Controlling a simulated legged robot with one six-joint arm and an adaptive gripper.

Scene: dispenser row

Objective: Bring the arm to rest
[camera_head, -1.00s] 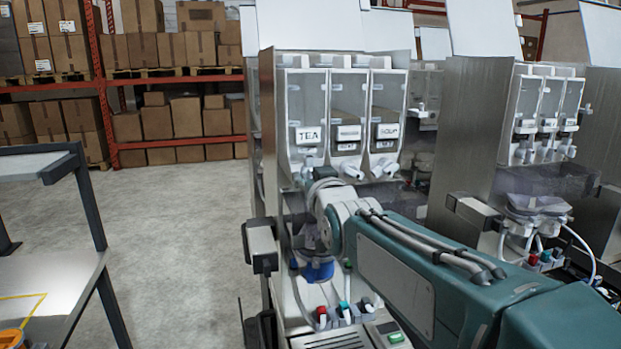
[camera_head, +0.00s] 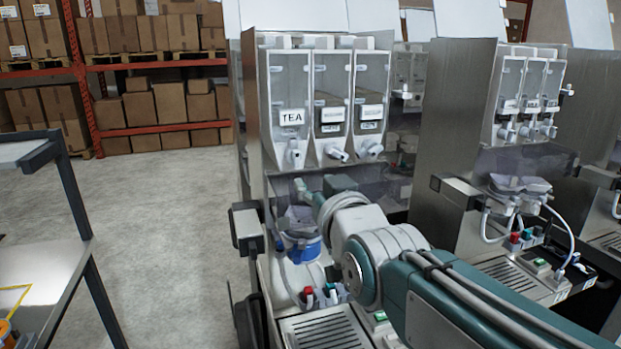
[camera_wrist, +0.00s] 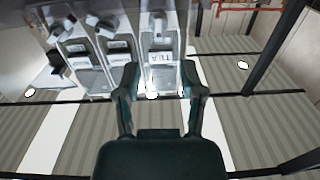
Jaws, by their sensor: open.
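My arm (camera_head: 400,270) reaches from the lower right of the head view toward the front of the nearest dispenser. The gripper end is mostly hidden beyond my wrist there. In the wrist view my gripper (camera_wrist: 160,80) shows two dark green fingers spread apart with nothing between them. The TEA canister (camera_head: 291,110) hangs at the left of the nearest dispenser; its label also shows upside down beyond the fingers in the wrist view (camera_wrist: 160,57). I cannot tell the distance between the fingers and the canister.
Two more canisters (camera_head: 331,105) hang beside TEA. A blue-banded container (camera_head: 302,248) sits below, partly behind my arm. A second dispenser (camera_head: 455,130) stands to the right. A table (camera_head: 50,285) is at the left, with open floor (camera_head: 170,220) between.

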